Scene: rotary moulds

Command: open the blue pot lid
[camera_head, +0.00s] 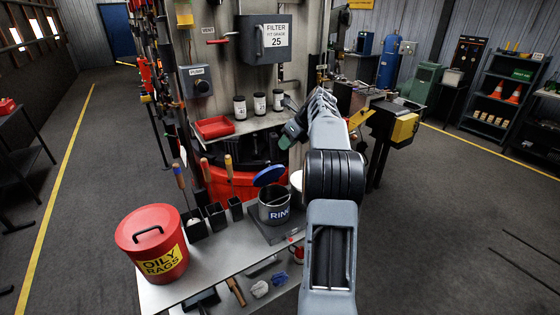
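A metal pot (274,207) with blue lettering, partly readable as "RIN", stands on a dark square base on the bench. Its blue lid (269,175) is raised and tilted at the back of the pot, so the pot's opening shows in front of it. My grey arm reaches up from the bottom of the view, to the right of the pot. The dark end at my gripper (290,135) is beyond and above the lid, apart from it in the picture. The fingers are too small and dark to make out.
A red "OILY RAGS" bin (150,243) stands on the bench at left. Black holders (216,216) with handled tools sit between bin and pot. A red drum (225,188) is behind. A shelf (245,124) holds several jars and a red tray (214,127).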

